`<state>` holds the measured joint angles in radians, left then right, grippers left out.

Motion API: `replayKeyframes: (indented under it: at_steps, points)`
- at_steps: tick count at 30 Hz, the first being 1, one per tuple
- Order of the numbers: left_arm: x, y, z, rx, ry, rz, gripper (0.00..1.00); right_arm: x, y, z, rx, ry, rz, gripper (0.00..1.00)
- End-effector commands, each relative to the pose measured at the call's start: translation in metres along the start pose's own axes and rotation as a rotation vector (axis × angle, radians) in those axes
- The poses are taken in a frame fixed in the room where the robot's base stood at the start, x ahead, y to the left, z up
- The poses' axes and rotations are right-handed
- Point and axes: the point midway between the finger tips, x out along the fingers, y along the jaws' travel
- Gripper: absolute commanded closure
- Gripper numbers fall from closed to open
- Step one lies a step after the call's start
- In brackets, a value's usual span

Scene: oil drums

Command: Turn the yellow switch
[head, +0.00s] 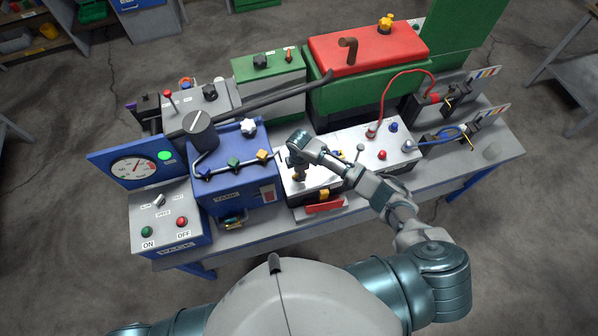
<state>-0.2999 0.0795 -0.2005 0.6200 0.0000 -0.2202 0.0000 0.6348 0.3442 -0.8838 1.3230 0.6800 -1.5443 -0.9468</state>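A small yellow handle (262,155) sits on the pipe along the front of the blue box (231,192). I cannot tell which of these is the yellow switch. My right gripper (298,174) points down over the left part of the white-topped panel (322,178), right of the yellow handle and apart from it. Its fingers are small and dark, so their opening is unclear. My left gripper is out of view.
A red tank (365,50) in a green frame stands behind. A long dark lever (285,94) slants above the middle of the bench. A panel with green and red buttons (166,228) is at front left. Red and blue cables lie at right.

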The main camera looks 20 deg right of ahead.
Motion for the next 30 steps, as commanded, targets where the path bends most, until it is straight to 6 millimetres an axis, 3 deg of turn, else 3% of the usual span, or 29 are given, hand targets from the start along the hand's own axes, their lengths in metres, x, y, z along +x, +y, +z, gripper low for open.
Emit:
replayKeyframes:
  at_steps: [7,21,30]
  points:
    - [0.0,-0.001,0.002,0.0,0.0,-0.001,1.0,-0.009,0.0,-0.001,-0.001,0.002,0.001,0.62]
    - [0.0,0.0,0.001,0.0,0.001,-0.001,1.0,-0.102,0.002,0.0,-0.001,0.002,0.001,0.62]
    - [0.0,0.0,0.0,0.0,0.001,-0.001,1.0,-0.119,0.001,0.001,0.001,0.0,-0.002,0.62]
